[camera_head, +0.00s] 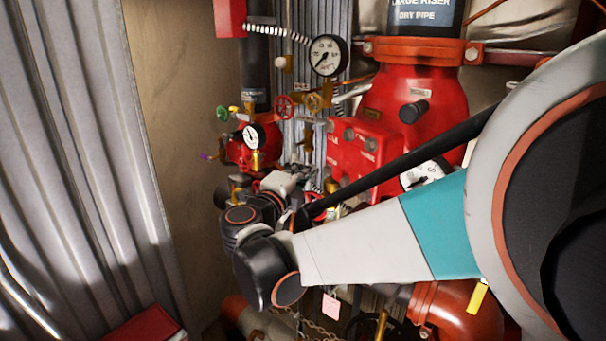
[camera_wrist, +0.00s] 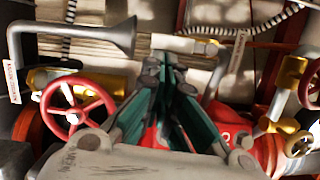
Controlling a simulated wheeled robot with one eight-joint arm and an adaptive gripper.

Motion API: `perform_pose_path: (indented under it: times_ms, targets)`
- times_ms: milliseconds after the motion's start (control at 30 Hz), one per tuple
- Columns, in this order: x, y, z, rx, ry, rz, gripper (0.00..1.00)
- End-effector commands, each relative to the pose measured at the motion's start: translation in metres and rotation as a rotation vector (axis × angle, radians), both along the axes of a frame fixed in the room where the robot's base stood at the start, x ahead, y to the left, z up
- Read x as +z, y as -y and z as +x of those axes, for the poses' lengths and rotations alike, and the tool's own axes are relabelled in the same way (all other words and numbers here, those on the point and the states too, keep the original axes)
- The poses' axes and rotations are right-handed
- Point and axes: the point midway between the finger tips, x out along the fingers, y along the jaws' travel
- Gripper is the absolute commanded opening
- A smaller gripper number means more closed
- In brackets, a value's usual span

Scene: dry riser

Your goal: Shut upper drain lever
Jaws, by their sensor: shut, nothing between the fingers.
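My gripper (camera_wrist: 170,62) points into the pipework in the wrist view, its teal-lined fingers together and empty. In the head view my arm hides most of it. I cannot tell for sure which part is the upper drain lever. A grey lever-like handle (camera_wrist: 284,95) on a brass valve body (camera_wrist: 280,128) stands right of my fingers, apart from them in the picture. A thin grey bar (camera_wrist: 238,52) rises just right of the fingertips; whether they touch is unclear. A red handwheel (camera_wrist: 75,107) is at the left.
The large red riser valve (camera_head: 400,105) and a pressure gauge (camera_head: 327,55) stand behind my arm. A smaller gauge (camera_head: 251,136) and a green handwheel (camera_head: 223,113) are left of them. A corrugated metal wall (camera_head: 80,150) fills the left. Pipes crowd the space around my gripper.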

Motion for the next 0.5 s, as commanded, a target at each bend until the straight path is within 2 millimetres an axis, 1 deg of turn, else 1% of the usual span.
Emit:
perform_pose_path:
  times_ms: [267, 500]
  targets:
    - [-0.0034, -0.0023, 0.0017, 0.0, 0.032, 0.04, 0.0]
    - [-0.0088, -0.0064, 0.0048, 0.0, 0.091, 0.115, 0.0]
